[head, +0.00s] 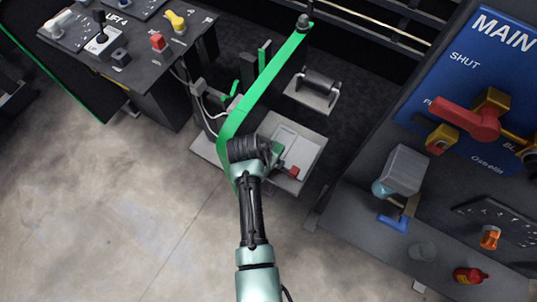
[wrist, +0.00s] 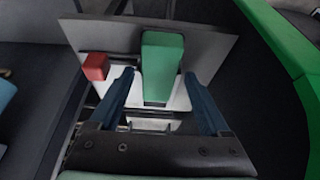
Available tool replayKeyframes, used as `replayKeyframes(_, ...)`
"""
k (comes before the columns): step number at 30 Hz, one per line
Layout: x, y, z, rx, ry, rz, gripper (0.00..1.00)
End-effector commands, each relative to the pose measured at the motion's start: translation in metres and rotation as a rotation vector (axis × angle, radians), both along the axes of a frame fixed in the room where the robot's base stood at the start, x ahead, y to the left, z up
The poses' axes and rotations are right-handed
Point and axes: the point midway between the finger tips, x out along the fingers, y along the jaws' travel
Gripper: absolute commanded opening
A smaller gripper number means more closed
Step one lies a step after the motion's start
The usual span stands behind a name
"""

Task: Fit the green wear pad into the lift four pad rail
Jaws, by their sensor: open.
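A green block, which looks like the wear pad (wrist: 162,68), lies on a pale plate in the wrist view, between and just ahead of my fingers. My gripper (wrist: 159,76) is open, one finger on each side of the pad, with a visible gap on both sides. In the head view a bit of the pad (head: 277,149) shows beside my wrist, which hides most of it. My fingers are largely hidden there. I cannot tell which part is the lift four pad rail.
A red block (wrist: 96,66) sits left of the pad, on the same tray (head: 312,150). A long green band (head: 265,85) rises close beside my wrist. A grey fixture (head: 315,91) stands behind the tray. The blue MAIN panel (head: 480,85) is at right. Open floor lies at lower left.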

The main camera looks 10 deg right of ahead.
Motion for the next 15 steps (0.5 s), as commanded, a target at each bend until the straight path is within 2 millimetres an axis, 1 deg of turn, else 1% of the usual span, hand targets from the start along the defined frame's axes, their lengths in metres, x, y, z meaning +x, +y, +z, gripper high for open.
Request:
replayKeyframes(4, -0.002, -0.002, 0.000, -0.003, 0.003, -0.003, 0.84)
replayKeyframes(8, -0.004, 0.000, 0.007, -0.003, 0.001, -0.002, 0.84)
replayKeyframes(11, -0.007, 0.004, 0.019, -0.002, -0.001, -0.001, 0.84)
replayKeyframes(15, -0.014, 0.009, 0.041, -0.001, -0.003, -0.001, 0.84)
